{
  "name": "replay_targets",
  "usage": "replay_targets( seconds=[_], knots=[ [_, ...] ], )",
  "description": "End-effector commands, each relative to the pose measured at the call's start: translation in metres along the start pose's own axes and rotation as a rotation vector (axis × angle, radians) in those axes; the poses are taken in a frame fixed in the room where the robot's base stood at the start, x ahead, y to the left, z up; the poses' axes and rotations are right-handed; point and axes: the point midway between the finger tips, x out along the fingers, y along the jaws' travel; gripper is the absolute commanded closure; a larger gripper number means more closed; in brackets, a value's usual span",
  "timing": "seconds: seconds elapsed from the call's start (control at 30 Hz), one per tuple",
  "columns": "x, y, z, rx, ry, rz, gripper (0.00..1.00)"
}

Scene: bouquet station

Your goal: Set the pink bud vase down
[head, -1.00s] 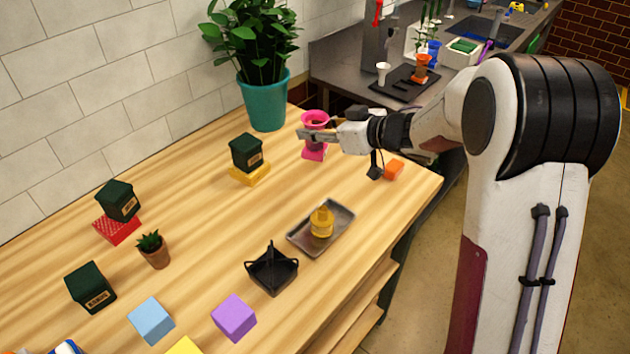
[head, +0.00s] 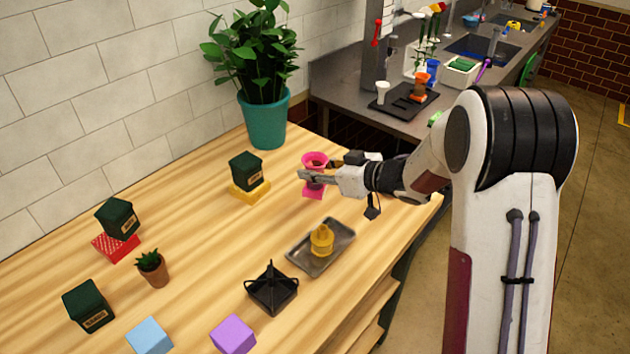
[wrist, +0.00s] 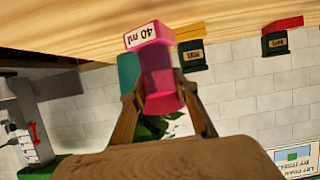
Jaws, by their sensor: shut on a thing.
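The pink bud vase (head: 314,158) has a flared cup and a square base. It is near the far right part of the wooden table in the head view. My gripper (head: 310,177) is shut on the vase between cup and base. In the wrist view, which is upside down, the vase (wrist: 158,70) sits between my two fingers (wrist: 162,98), with its base labelled "40 ml" towards the tabletop. Whether the base touches the wood, I cannot tell.
A potted plant in a teal pot (head: 265,120) stands behind. A green box on a yellow pad (head: 251,191) is to the left. A metal tray (head: 343,243) with a yellow object (head: 321,240) and a black holder (head: 271,289) lie nearer. Bare wood surrounds the vase.

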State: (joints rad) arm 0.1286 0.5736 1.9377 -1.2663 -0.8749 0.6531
Motion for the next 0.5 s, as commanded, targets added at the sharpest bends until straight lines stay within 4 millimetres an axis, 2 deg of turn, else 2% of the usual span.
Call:
replay_targets(
  seconds=[0.33, 0.5],
  knots=[
    [0.011, 0.0, 0.027, 0.002, 0.0, -0.001, 1.0],
    [0.014, 0.0, 0.033, 0.0, 0.001, 0.001, 1.0]
  ],
)
